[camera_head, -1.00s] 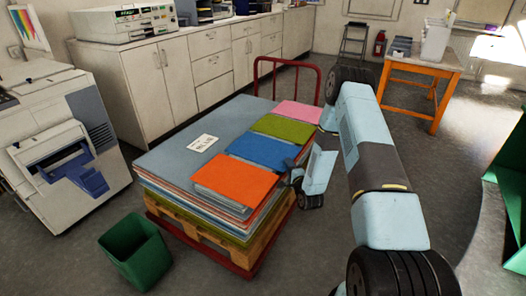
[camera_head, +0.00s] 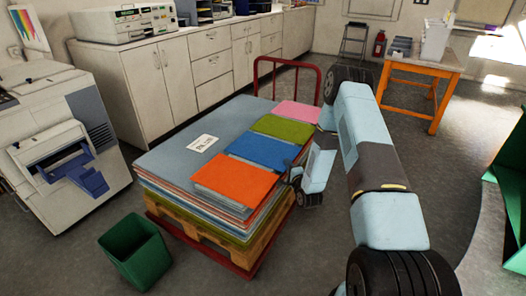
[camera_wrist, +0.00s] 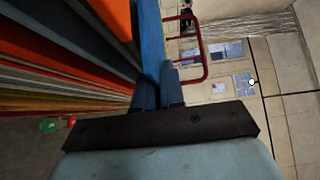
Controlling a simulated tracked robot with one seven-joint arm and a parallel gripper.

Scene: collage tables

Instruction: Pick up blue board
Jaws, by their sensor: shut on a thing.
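The blue board (camera_head: 262,152) lies flat on the stack of boards, between the orange board (camera_head: 235,182) and the green board (camera_head: 283,129). My gripper (camera_head: 293,174) is at its right edge, at the side of the stack. In the wrist view my gripper (camera_wrist: 157,92) has its two fingers close together at the blue board (camera_wrist: 149,40), which shows edge-on as a blue strip. The gripper is shut on its edge. The exact contact is partly hidden by the fingers.
The stack's large grey board (camera_head: 175,143) carries a white label. A pink board (camera_head: 297,112) lies behind the green one. The stack rests on a wooden pallet on a red cart (camera_head: 290,62). A green bin (camera_head: 135,250) stands in front; an orange-legged table (camera_head: 425,65) stands behind.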

